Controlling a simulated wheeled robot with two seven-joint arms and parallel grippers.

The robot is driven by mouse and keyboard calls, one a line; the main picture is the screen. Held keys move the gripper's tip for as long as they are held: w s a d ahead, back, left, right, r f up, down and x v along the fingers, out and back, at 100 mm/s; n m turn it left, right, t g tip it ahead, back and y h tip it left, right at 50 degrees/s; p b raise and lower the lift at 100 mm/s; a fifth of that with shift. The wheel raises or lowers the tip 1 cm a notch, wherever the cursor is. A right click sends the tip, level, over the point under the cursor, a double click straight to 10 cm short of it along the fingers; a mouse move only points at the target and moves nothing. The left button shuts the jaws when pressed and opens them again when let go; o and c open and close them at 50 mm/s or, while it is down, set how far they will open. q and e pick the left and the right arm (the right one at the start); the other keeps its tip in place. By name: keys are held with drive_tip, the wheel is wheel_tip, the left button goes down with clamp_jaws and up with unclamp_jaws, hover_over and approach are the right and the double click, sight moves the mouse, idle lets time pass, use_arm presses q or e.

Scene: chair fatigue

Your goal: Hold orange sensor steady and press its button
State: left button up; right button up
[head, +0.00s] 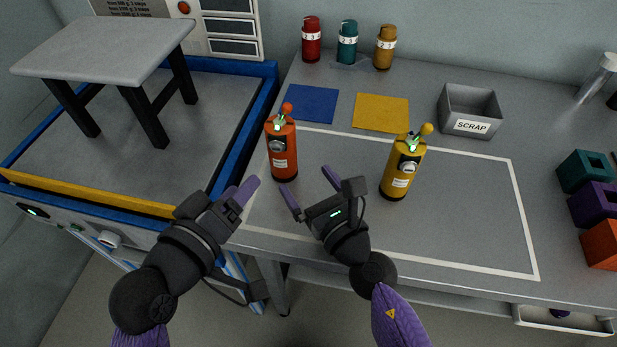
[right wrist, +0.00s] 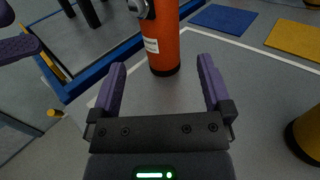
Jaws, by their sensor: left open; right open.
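The orange sensor (head: 282,150) is an upright cylinder with a round grey dial, a white label and an orange knob (head: 287,107) on top. It stands at the left end of the white-outlined area on the bench. In the right wrist view its lower part (right wrist: 165,50) shows beyond the fingers; its top is cut off. My right gripper (head: 310,188) is open and empty, in front of and to the right of the sensor, with its fingers pointing toward it (right wrist: 160,80). My left gripper (head: 242,190) is off the bench's left front edge, its fingers pointing toward the sensor, open and apart from it.
A similar yellow sensor (head: 402,168) stands to the right. Blue (head: 312,103) and yellow (head: 381,113) mats lie behind. A grey SCRAP bin (head: 470,112) and several coloured blocks (head: 585,172) are at right. A blue-edged test stand (head: 240,125) with a small table (head: 105,50) adjoins at left.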

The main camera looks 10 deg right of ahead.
sight(276, 148)
drive_tip(key=x, duration=0.9)
drive_tip(key=shift+w+a, duration=0.15)
drive_tip(key=shift+w, duration=0.2)
drive_tip(key=c, duration=1.2)
use_arm(q)
clamp_jaws()
use_arm(e)
drive_tip(key=shift+c, duration=0.3)
use_arm(q)
drive_tip(key=w+d+f+m+g, duration=0.1)
drive_tip(key=w+d+m+g, duration=0.3)
drive_tip(key=m, duration=0.8)
drive_tip(key=w+g, duration=0.2)
drive_tip(key=shift+w+d+f, duration=0.25)
drive_tip(key=shift+w+f, duration=0.05)
drive_tip(key=shift+w, duration=0.05)
idle(1.2)
